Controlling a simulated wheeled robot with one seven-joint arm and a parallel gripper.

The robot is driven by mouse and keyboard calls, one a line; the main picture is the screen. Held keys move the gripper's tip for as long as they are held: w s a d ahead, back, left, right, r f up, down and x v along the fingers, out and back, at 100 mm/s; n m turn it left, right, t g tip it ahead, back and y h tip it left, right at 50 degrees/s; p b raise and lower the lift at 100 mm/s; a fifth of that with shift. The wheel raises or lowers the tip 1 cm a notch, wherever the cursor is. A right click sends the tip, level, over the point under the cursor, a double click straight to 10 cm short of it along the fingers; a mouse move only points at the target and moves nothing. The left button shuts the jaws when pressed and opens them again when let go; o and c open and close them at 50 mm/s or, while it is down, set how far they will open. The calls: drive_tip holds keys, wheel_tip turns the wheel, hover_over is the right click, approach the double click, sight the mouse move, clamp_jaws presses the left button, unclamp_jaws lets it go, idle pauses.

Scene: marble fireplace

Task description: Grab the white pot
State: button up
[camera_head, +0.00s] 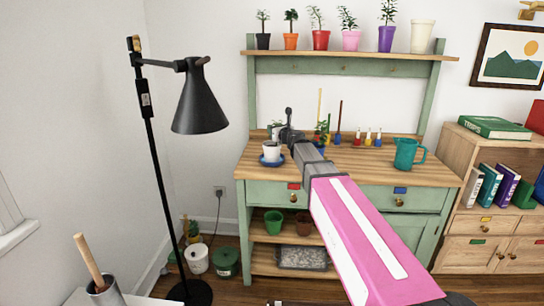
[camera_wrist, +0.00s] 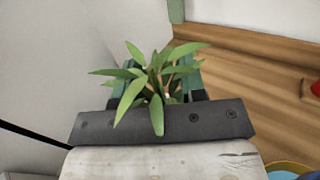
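A small white pot (camera_head: 271,153) with dark contents stands on a blue saucer on the left of the wooden bench top in the head view. My gripper (camera_head: 285,129) is just above and behind it, at the end of my pink arm. A larger off-white pot (camera_head: 422,36) stands at the right end of the top shelf, well away from my gripper. In the wrist view, a leafy green plant (camera_wrist: 155,78) rises beyond my gripper's dark bar, its leaves covering the space between the fingers. The plant's base is hidden, and whether the fingers hold anything is unclear.
The green workbench (camera_head: 350,171) carries a teal pitcher (camera_head: 405,154) at right and small tools and bottles at the back. Several coloured pots line the top shelf (camera_head: 350,55). A black lamp (camera_head: 200,105) stands at left. A bookshelf (camera_head: 484,220) is at right.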

drive_tip(key=shift+c, duration=0.3)
clamp_jaws()
idle(1.1)
